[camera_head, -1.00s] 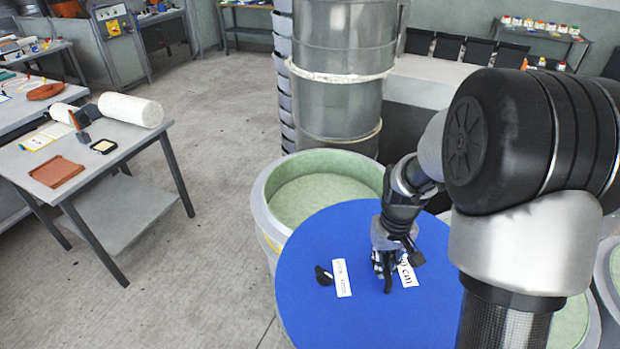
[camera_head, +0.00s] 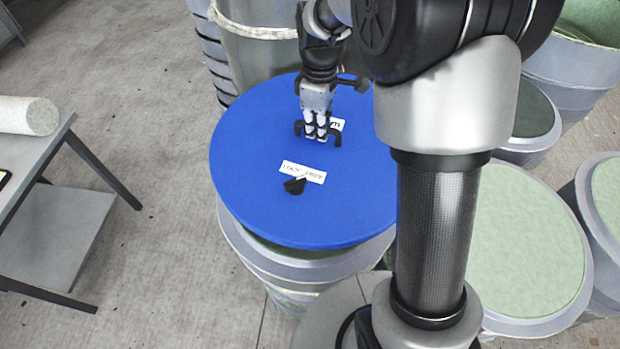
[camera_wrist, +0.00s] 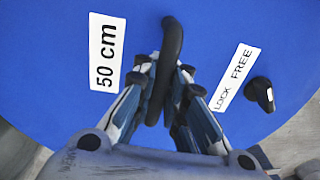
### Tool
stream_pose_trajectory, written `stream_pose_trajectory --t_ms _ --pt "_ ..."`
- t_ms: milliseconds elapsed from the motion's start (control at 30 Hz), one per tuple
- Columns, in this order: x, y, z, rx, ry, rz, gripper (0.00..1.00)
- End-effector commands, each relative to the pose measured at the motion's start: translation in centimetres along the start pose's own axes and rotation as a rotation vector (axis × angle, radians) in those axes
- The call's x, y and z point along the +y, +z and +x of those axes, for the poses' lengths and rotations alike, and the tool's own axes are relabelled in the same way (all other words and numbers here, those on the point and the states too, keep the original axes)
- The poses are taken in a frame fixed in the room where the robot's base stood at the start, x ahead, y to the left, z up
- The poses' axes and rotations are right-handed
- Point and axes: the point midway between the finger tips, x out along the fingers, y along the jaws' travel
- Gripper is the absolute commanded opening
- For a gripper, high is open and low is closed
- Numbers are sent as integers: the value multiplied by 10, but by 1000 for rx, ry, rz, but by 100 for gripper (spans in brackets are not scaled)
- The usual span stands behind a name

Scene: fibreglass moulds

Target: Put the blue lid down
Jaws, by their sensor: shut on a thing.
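The round blue lid (camera_head: 260,205) is over a grey mould (camera_head: 265,270) in the head view and hides most of its mouth. A sliver of green shows between the lid's lower edge and the mould's rim; I cannot tell whether they touch elsewhere. My gripper (camera_head: 317,135) is shut on the lid's black handle, which shows in the wrist view (camera_wrist: 170,50). Beside it are a white "50 cm" label (camera_wrist: 106,52), a "LOCK FREE" label (camera_wrist: 237,77) and a black knob (camera_wrist: 260,94).
A metal drum (camera_head: 262,55) stands close behind the lid, with stacked grey bins (camera_head: 210,45) at its left. Green-topped moulds (camera_head: 525,245) stand to the right, beyond my arm. A grey table (camera_head: 35,165) with a white roll (camera_head: 28,116) is at left, with bare floor between.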

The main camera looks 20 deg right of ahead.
Motion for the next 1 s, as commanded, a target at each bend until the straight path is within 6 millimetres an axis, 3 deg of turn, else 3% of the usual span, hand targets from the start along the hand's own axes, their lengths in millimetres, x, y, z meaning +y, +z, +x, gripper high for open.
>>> stream_pose_trajectory --t_ms 33,133,267,800,1000 --pt "0 -6 -12 2 2 -67 0" --pt "-2 -13 -22 0 -2 -170 0" --pt "-3 -16 -15 -2 -8 -224 0" --pt "0 -16 111 -3 -9 -225 0" --pt "1 -17 130 -1 -6 -225 0"
